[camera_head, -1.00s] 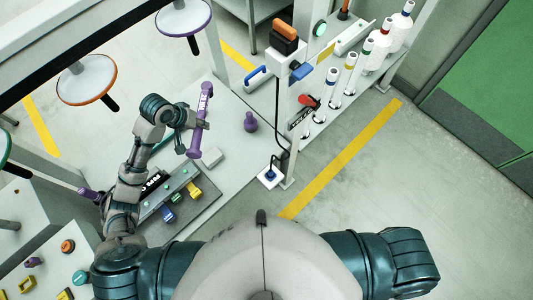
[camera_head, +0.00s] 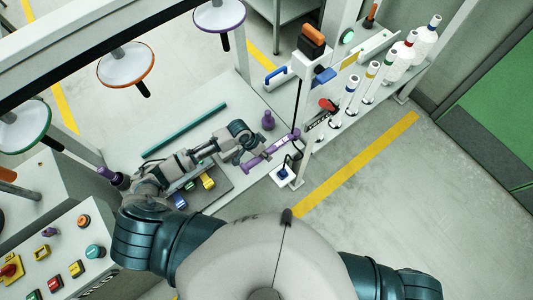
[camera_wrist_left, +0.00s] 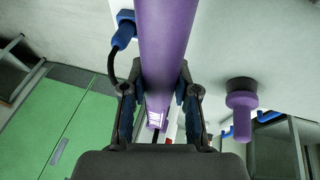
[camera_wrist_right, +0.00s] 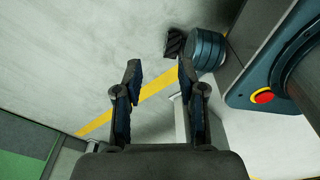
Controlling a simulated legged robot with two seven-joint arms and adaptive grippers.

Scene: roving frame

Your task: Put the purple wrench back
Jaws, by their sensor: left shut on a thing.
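The purple wrench (camera_head: 282,145) is a long purple bar with a pale label, held slanting up to the right above the table's right part. Its far end is near the white post; I cannot tell whether they touch. My left gripper (camera_head: 254,150) is shut on it. In the left wrist view the wrench (camera_wrist_left: 167,35) runs between the fingers of my left gripper (camera_wrist_left: 160,82). My right gripper (camera_wrist_right: 159,72) is open and empty over the floor in the right wrist view; the head view does not show it.
A purple knob (camera_head: 268,120) stands on the table behind the wrench. A teal bar (camera_head: 185,130) lies further left. The post carries a red-handled part (camera_head: 326,104); a white box with a blue plug (camera_head: 283,176) is below. A rack of bottles (camera_head: 392,64) stands at right.

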